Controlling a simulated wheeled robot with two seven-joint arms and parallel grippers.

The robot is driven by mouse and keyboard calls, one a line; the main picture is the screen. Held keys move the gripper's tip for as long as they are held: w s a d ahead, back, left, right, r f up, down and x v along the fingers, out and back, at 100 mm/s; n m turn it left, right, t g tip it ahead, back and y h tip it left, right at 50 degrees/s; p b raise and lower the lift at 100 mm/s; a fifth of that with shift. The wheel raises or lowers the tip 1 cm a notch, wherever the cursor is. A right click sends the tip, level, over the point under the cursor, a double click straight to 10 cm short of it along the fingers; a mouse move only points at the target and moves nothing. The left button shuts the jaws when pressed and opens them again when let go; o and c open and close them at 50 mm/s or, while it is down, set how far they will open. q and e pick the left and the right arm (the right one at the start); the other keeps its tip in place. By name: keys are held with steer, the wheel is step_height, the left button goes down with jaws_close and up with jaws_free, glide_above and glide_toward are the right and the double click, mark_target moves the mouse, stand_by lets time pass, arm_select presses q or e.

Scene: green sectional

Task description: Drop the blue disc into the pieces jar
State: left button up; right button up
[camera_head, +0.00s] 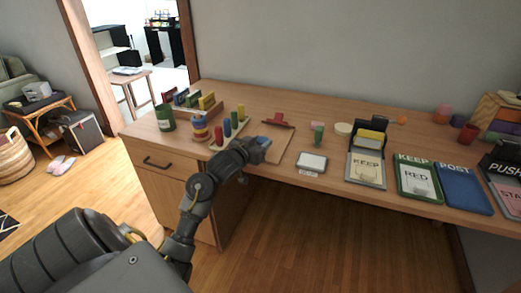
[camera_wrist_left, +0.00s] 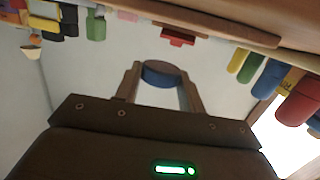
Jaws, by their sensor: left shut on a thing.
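My left gripper (camera_head: 262,149) is over the front edge of the desk, near the clipboard. In the left wrist view its two fingers (camera_wrist_left: 160,88) are shut on the blue disc (camera_wrist_left: 160,74), held at the fingertips. The disc also shows as a small blue patch in the head view (camera_head: 263,141). A dark green jar (camera_head: 166,118) with a label stands at the desk's left end; it looks like the pieces jar, but I cannot read its label. The gripper is to the right of this jar and apart from it. My right gripper is not in view.
A stack of coloured rings (camera_head: 200,128) and a board with coloured pegs (camera_head: 228,131) stand between the jar and my gripper. A clipboard (camera_head: 284,140) with a red clip lies beyond it. Trays marked KEEP (camera_head: 366,171) and POST (camera_head: 461,187) are farther right.

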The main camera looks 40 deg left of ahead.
mark_target(260, 142)
arm_select(q)
step_height(260, 142, up, 5)
steer(key=shift+f+p, duration=0.15)
steer(key=shift+p, duration=0.4)
steer(key=shift+r, duration=0.4)
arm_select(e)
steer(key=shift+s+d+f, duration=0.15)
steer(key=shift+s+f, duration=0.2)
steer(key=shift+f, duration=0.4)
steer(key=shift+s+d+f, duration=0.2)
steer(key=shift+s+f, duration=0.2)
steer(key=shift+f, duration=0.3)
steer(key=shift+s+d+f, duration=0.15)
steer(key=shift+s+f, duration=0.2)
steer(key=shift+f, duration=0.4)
